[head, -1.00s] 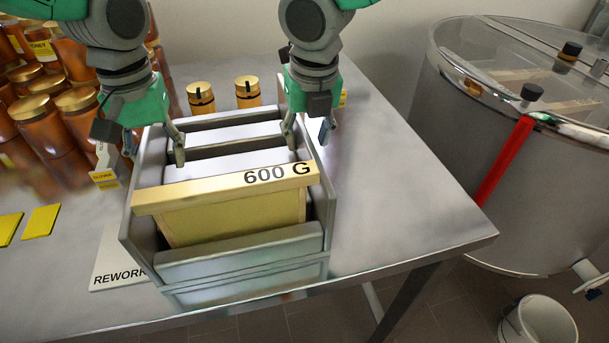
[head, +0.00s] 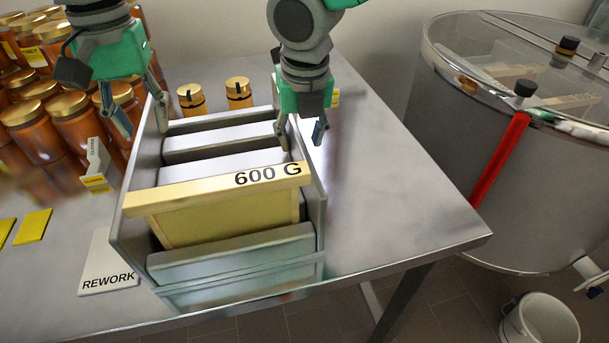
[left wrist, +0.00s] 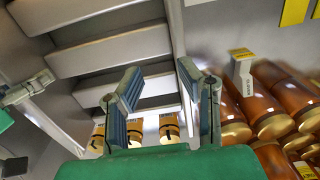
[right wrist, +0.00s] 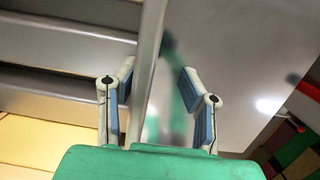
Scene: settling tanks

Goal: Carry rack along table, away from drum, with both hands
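The rack (head: 317,215) is a grey open-topped box on the metal table, holding several pale slabs and a wooden frame (head: 225,215) marked "600 G" across its front part. My left gripper (head: 142,115) is open at the rack's left wall; in the left wrist view the wall edge (left wrist: 178,32) runs up between its spread fingers. My right gripper (head: 301,140) is open at the right wall; in the right wrist view that wall (right wrist: 147,60) passes between its fingers, with gaps. The drum (head: 455,140), large and steel with a clear lid, stands right of the table.
Many amber jars (head: 75,125) crowd the table's back left, and two gold-lidded jars (head: 238,92) stand behind the rack. A "REWORK" card (head: 108,265) lies left of the rack, with yellow pieces (head: 32,226) further left. A white bucket (head: 540,322) is on the floor.

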